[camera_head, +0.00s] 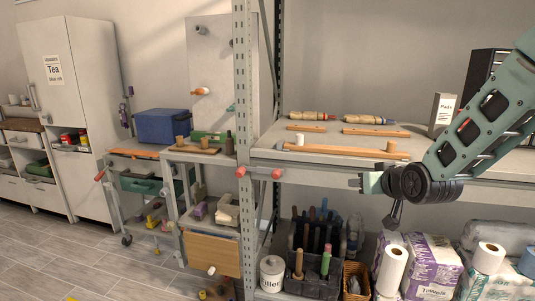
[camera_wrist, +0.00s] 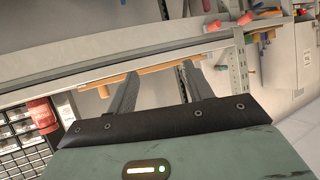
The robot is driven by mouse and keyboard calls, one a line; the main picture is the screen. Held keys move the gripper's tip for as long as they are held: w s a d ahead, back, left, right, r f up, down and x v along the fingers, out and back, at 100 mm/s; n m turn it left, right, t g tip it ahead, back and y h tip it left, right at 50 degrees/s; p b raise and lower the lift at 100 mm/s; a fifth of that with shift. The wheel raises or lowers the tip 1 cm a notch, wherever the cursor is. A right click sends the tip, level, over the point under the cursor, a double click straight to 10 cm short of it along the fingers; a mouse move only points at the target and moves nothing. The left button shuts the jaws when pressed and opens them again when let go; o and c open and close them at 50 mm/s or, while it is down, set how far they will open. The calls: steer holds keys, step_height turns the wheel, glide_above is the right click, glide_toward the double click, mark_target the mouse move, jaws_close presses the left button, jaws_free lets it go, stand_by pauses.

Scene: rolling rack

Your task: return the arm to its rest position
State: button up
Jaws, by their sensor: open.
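My green arm (camera_head: 485,125) comes in from the right edge of the head view and bends at a dark, ribbed joint in front of the rack's shelf edge. In the wrist view my gripper (camera_wrist: 155,80) shows beyond the green and black wrist housing. Its two grey fingers stand apart with nothing between them. The lower parts of the fingers are hidden by the housing. In the head view the fingers are hard to make out.
The rack shelf (camera_head: 265,150) bears a long wooden bar (camera_head: 345,150), two rolling pins and a Pads box (camera_head: 442,110). Below stand a dark tool caddy (camera_head: 315,255), a basket (camera_head: 356,278) and paper rolls. A rack upright (camera_head: 243,110) stands left of the arm.

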steer(key=s+a+n+g+y, duration=0.15)
steer(key=s+a+g, duration=0.25)
steer(key=s+a, duration=0.55)
steer(key=s+a+n+g+h+p, duration=0.2)
steer(key=s+n+g, duration=0.3)
steer(key=s, duration=2.3)
steer(key=g+p, duration=0.1)
steer(key=g, duration=0.2)
steer(key=shift+a+f+h, duration=0.15)
steer(key=shift+f+h, duration=0.2)
